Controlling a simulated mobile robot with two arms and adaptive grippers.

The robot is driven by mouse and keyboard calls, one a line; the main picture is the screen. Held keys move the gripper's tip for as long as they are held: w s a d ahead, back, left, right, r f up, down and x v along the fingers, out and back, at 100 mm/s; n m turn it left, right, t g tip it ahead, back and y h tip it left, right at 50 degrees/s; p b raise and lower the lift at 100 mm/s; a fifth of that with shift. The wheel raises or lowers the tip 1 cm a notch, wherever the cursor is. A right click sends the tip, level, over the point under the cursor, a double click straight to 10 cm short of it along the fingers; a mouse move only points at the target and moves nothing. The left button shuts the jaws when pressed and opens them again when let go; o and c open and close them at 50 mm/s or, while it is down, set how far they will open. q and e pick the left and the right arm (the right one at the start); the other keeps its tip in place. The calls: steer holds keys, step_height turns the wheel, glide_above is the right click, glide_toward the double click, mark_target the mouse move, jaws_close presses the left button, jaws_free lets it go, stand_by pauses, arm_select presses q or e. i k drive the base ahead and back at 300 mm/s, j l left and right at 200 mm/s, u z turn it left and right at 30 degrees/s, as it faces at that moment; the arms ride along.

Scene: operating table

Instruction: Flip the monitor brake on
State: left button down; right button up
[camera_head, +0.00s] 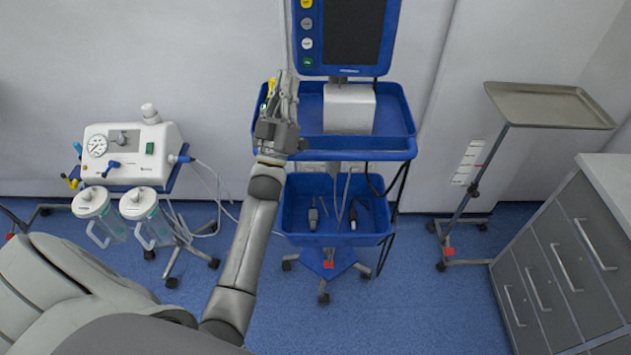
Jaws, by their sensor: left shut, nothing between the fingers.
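The monitor (352,32) is a blue-framed screen at the top of a wheeled blue cart. A small red pedal (329,264), which looks like the monitor brake, sits low on the front of the cart's blue wheeled base (325,278). Whether it is up or down is too small to tell. My left gripper (286,84) is shut and empty. It shows in front of the left side of the cart's upper blue tray (399,140), well above the pedal in the picture. My right gripper is not in view.
A lower blue bin (300,238) with tools and hanging black cables is above the pedal. A white suction unit (130,152) on wheels stands left. A metal tray stand (548,105) with its own red pedal and a grey drawer cabinet (570,255) stand right. Blue floor lies clear in front.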

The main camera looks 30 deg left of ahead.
mark_target(326, 262)
steer(key=u, duration=0.75)
